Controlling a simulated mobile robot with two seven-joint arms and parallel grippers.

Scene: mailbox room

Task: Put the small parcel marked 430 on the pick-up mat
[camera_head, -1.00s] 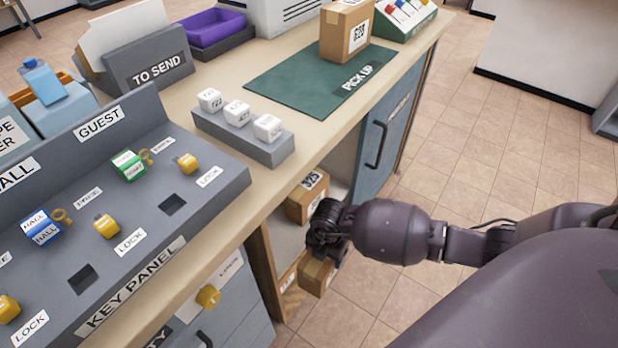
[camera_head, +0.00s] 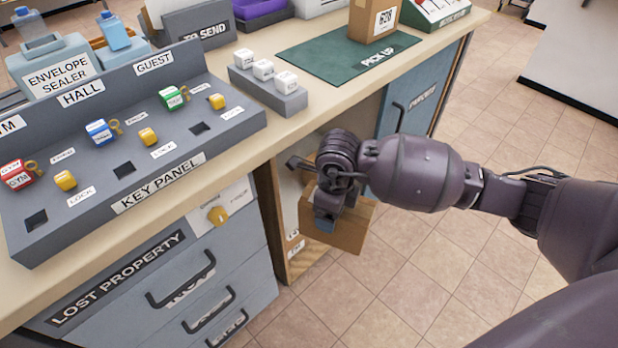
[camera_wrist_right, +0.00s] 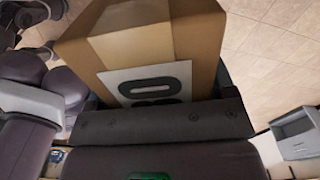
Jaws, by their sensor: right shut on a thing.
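My right gripper (camera_head: 328,205) is shut on a small brown parcel (camera_head: 350,232) and holds it below the counter edge, in front of the open shelf. The parcel (camera_wrist_right: 145,45) also fills the top middle of the right wrist view. Its white label (camera_wrist_right: 150,82) shows a 0 and part of another digit; the rest is hidden by the gripper. The green pick-up mat (camera_head: 318,62) lies on the counter, above and behind the gripper. A larger parcel (camera_head: 368,22) with a partly readable number stands on its far part. My left gripper is not in view.
Number blocks on a grey stand (camera_head: 268,92) sit left of the mat. The key panel (camera_head: 190,145) fills the counter's left. The open shelf (camera_head: 285,195) holds another parcel low down. A blue cupboard door (camera_head: 420,100) is to its right. The mat's near part is clear.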

